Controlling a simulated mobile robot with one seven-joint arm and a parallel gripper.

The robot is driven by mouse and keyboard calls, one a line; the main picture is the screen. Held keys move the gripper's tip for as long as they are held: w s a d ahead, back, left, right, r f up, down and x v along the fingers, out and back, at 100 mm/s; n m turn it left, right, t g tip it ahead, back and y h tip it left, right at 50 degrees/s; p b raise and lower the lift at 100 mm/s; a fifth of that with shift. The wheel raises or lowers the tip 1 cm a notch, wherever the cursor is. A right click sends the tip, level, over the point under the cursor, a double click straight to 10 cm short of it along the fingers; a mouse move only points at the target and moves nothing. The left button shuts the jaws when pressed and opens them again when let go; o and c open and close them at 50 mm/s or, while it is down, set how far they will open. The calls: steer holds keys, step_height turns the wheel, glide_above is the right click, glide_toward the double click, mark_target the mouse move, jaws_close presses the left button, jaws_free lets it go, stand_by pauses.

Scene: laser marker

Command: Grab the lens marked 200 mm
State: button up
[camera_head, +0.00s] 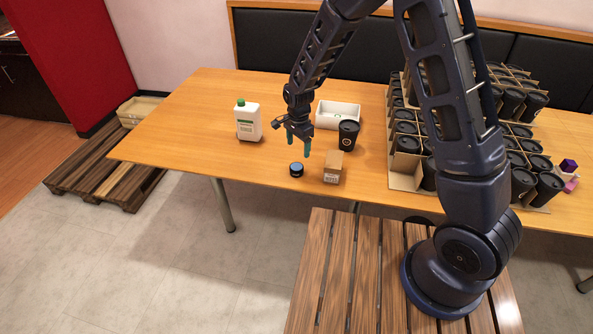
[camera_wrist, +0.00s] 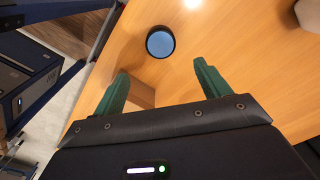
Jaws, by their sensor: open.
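A small, round, dark object with a blue top, which looks like the lens (camera_head: 296,170), lies on the wooden table near its front edge. It also shows in the wrist view (camera_wrist: 160,42), just beyond the fingertips. No 200 mm marking can be read on it. My gripper (camera_head: 299,147) is above the table, slightly behind the lens in the head view, with its green fingers spread apart and nothing held between them. Both fingers also show in the wrist view (camera_wrist: 161,76), and the lens is not touched by either.
A small cardboard box (camera_head: 333,167) stands right of the lens, with a black cup (camera_head: 348,135) behind it. A white bottle (camera_head: 248,122) and a white tray (camera_head: 338,108) stand farther back. Cardboard racks (camera_head: 404,164) of black cups fill the right side. The table's left part is clear.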

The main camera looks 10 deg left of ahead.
mark_target(297, 166)
steer(key=shift+s+a+f, duration=0.1)
steer(key=shift+a+f, duration=0.1)
steer(key=shift+f, duration=0.4)
steer(key=shift+a+f, duration=0.1)
steer(key=shift+f, duration=5)
steer(key=shift+c, duration=0.3)
steer(key=c, duration=1.1)
